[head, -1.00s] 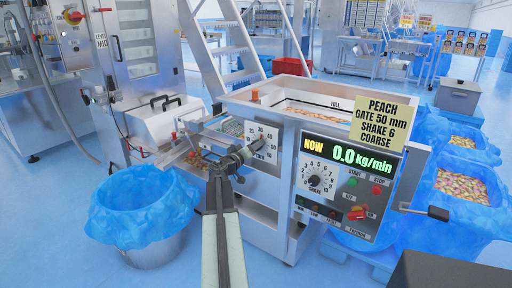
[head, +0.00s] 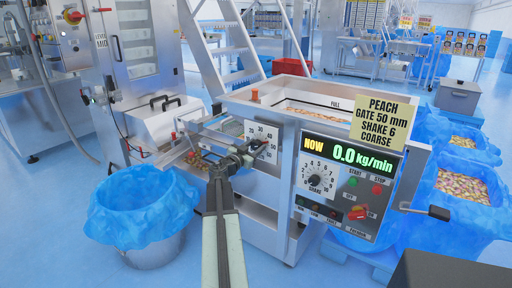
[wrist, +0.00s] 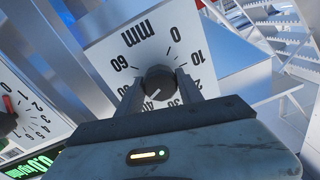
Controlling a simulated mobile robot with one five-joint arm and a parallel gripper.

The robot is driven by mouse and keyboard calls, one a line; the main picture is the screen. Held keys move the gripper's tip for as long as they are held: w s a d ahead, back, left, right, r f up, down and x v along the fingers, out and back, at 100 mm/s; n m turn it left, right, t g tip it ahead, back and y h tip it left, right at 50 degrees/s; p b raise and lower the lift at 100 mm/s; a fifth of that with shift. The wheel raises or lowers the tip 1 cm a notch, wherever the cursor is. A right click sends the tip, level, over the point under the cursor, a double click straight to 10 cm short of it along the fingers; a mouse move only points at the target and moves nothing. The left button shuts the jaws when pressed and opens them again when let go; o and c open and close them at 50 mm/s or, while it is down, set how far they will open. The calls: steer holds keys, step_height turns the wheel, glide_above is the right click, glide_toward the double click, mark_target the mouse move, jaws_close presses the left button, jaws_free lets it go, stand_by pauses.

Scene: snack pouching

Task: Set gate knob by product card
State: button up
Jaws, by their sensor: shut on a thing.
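The gate dial (head: 263,131) is a white plate marked in mm from 0 to 60 on the machine's front; it also fills the wrist view (wrist: 146,42). Its dark round gate knob (wrist: 159,80) sits between my gripper's fingers. My gripper (head: 252,147) is shut on the knob, also in the wrist view (wrist: 160,92). The knob's pale pointer mark points down-left in the wrist view, on the side of the higher numbers. A finger partly covers the scale there, so I cannot read the exact value. The yellow product card (head: 379,119) reads PEACH, GATE 50 mm, SHAKE 6, COARSE.
The control panel (head: 339,208) right of the dial carries a shake knob (head: 315,180), buttons and a display (head: 346,157) reading 0.0 kg/min. A blue-lined bin (head: 140,205) stands at left. A metal chute (head: 178,150) lies close left of my gripper.

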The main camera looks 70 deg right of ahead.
steer(key=shift+s+m, duration=0.15)
steer(key=shift+m, duration=1.05)
steer(key=shift+s+m, duration=0.15)
steer(key=shift+m, duration=1.05)
steer(key=o, duration=1.4)
steer(key=shift+s, duration=0.1)
steer(key=shift+w, duration=0.2)
steer(key=shift+a, duration=0.15)
steer(key=v, duration=0.7)
steer(key=shift+w+a, duration=0.1)
steer(key=shift+a, duration=0.1)
